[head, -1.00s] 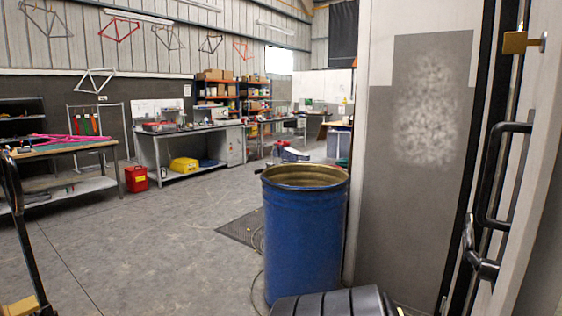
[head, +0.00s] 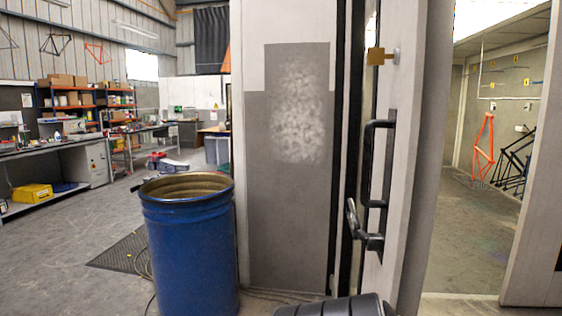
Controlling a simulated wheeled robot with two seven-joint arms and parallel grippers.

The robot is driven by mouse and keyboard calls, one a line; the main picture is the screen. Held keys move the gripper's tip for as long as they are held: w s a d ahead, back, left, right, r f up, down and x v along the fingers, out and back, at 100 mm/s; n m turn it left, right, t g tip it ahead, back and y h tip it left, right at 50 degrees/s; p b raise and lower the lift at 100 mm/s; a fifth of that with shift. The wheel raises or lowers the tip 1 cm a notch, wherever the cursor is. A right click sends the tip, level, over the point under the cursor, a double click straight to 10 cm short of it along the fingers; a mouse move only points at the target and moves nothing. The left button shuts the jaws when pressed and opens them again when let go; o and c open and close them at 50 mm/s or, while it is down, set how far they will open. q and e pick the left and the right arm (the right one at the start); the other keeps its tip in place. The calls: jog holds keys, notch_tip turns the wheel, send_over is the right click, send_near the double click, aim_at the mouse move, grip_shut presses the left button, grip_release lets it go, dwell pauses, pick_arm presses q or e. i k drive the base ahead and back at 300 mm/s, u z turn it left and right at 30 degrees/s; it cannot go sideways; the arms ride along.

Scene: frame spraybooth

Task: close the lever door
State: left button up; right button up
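The door (head: 402,150) stands edge-on at the right of centre in the head view. It carries a black pull handle (head: 368,165) and, below it, a dark metal lever (head: 352,222). A small brass-coloured piece (head: 377,57) sticks out near the top of the same edge. To the right of the door, an opening shows the booth inside, so the door appears open. Neither gripper can be made out; a dark rounded part at the bottom centre looks like part of my own body.
A blue drum (head: 190,245) stands left of the grey-patched panel (head: 290,160). A dark floor mat (head: 125,252) and hoses lie beside it. Orange and black frames (head: 484,150) hang inside the booth. Workbenches (head: 55,165) stand far left; the floor between is mostly clear.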

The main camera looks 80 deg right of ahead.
aim_at(397, 181)
jog(key=z, duration=1.9)
jog(key=i, duration=1)
jog(key=z, duration=1.55)
